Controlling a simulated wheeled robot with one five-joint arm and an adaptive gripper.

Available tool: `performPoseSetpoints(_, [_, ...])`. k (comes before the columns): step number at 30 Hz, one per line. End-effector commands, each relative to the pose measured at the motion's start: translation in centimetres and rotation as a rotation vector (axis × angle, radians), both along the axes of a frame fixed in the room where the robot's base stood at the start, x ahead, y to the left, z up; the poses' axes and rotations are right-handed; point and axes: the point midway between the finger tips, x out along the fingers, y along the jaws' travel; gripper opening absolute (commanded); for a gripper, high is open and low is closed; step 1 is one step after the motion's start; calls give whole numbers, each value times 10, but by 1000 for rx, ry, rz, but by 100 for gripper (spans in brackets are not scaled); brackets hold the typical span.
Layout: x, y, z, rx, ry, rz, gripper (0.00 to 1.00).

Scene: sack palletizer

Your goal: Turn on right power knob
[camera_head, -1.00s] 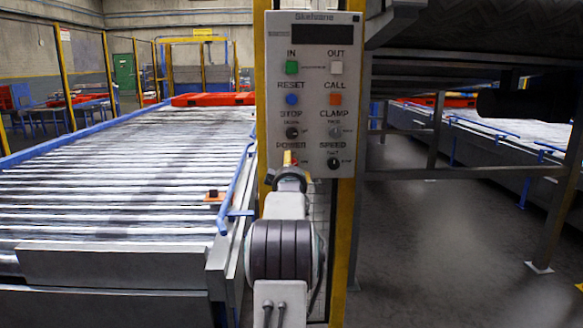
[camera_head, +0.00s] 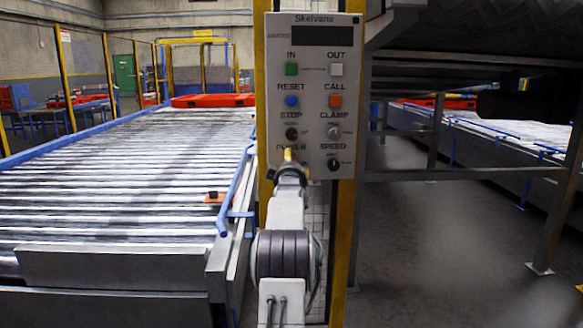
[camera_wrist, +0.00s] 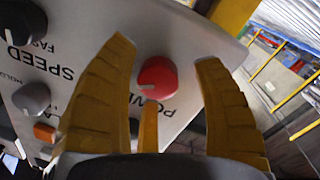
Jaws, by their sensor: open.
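The red power knob (camera_wrist: 157,78) sits on the panel face in the wrist view, beside the printed word POWER. My gripper (camera_wrist: 165,52) is open, with one yellow finger on either side of the knob and visible gaps between. Another yellow finger part shows just below the knob; whether it touches cannot be told. In the head view my gripper (camera_head: 289,155) is in front of the lower left of the grey control panel (camera_head: 313,60) and hides the power knob.
The black speed knob (camera_head: 334,164) is close to the right, with the grey clamp knob (camera_head: 334,132) above it. The black stop knob (camera_head: 292,133) is just above my gripper. A roller conveyor (camera_head: 120,190) lies left of the yellow post.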

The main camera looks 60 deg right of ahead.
Motion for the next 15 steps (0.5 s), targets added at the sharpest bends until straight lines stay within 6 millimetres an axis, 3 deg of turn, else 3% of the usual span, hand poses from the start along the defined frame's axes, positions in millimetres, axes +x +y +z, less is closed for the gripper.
performPoseSetpoints(4, [0,0,0,0,0,0,62])
performPoseSetpoints(15, [0,0,0,0,0,0,29])
